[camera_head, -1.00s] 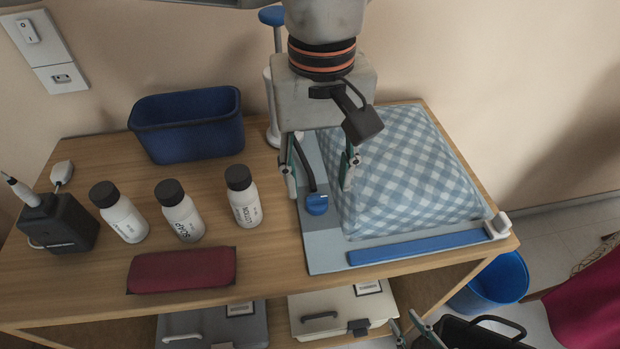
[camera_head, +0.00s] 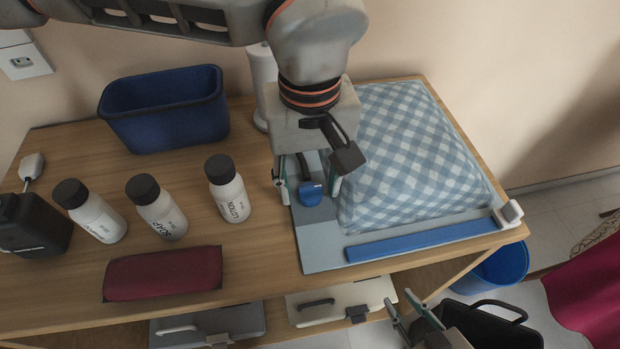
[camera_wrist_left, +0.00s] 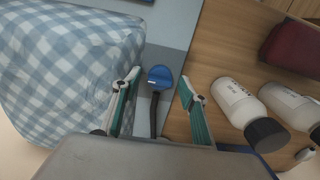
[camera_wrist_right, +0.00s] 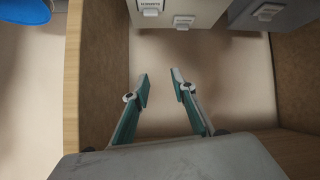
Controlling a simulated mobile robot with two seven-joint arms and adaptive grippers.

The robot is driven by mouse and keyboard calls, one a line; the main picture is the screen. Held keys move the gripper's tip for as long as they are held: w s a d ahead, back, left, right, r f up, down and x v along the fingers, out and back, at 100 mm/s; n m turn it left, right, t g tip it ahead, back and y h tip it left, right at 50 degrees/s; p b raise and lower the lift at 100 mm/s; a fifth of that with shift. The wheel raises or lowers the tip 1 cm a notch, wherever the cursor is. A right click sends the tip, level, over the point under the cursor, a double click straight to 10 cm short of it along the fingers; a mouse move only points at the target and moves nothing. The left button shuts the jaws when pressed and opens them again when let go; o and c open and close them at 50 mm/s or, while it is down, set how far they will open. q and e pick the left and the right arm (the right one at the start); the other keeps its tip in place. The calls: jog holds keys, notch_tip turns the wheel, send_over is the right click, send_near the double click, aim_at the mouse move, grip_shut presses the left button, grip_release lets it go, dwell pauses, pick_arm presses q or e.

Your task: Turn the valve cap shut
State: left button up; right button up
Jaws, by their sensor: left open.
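The blue valve cap (camera_head: 311,193) sits at the end of a dark strip on the pale blue-grey sheet, left of the checked bundle (camera_head: 415,160). My left gripper (camera_head: 308,196) is open over the cap, with one finger on each side. In the left wrist view the cap (camera_wrist_left: 160,77) shows between the open fingertips (camera_wrist_left: 160,84), with a gap on both sides. I cannot tell whether the fingers are level with it. My right gripper (camera_head: 401,299) is low in front of the table. In the right wrist view it (camera_wrist_right: 161,76) is open and empty.
Left are several white bottles (camera_head: 228,190), a blue bin (camera_head: 165,115), a red pouch (camera_head: 163,273) and a black box (camera_head: 32,225). Lidded boxes (camera_head: 340,300) sit below.

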pick_arm(q)
jog(key=c, duration=1.1)
jog(key=shift+r+n+p, duration=0.2)
jog(key=shift+n+p, duration=0.2)
jog(key=shift+r+n+p, duration=0.1)
jog(key=shift+n+p, duration=0.35)
jog(key=shift+n, duration=0.15)
jog(key=shift+n+p, duration=0.75)
jog(key=shift+n, duration=0.25)
jog(key=shift+n+p, duration=0.45)
jog(key=shift+n, duration=0.25)
jog(key=shift+f+n, duration=0.2)
jog(key=shift+n, duration=0.1)
pick_arm(e)
jog(key=shift+s+d+r, duration=0.1)
jog(key=shift+d+r, duration=0.05)
jog(key=shift+d, duration=0.25)
jog(key=shift+s+d+r, duration=0.1)
jog(key=shift+d+r, duration=0.05)
jog(key=shift+d, duration=0.25)
pick_arm(q)
jog(key=shift+f, duration=0.1)
pick_arm(e)
jog(key=shift+f, duration=0.1)
jog(key=shift+a, duration=0.1)
